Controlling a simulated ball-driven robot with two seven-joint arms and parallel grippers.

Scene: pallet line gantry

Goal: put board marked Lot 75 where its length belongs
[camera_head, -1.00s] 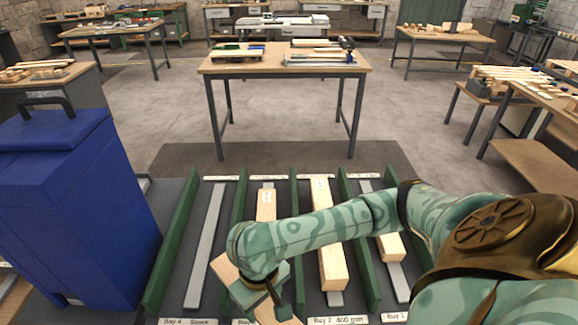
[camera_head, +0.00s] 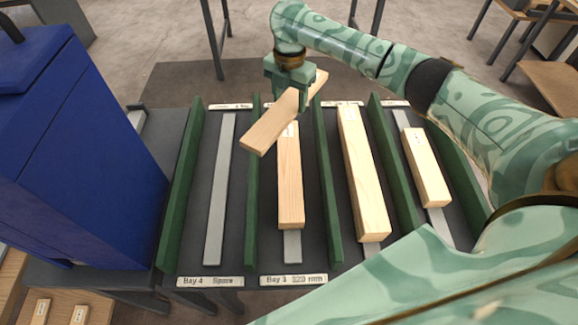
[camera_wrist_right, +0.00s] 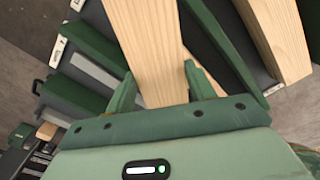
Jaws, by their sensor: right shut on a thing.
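My right gripper (camera_head: 293,92) is shut on a pale wooden board (camera_head: 268,127). It holds the board slanted above the far end of Bay 3, over the board lying there. In the right wrist view the held board (camera_wrist_right: 145,35) runs away from between the fingers (camera_wrist_right: 164,88). No lot mark is readable on it. Label plates read Bay 4 Spare (camera_head: 210,281) and Bay 3 320 mm (camera_head: 293,280). One board lies in Bay 3 (camera_head: 290,190), another in the bay to its right (camera_head: 362,180), and a shorter one in the rightmost bay (camera_head: 426,168). My left gripper is out of view.
Bay 4 holds only its grey strip (camera_head: 219,190). Green dividers (camera_head: 328,190) stand between the bays. A tall blue bin (camera_head: 80,150) stands left of the rack. My right arm crosses above the right-hand bays and hides the near labels there.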

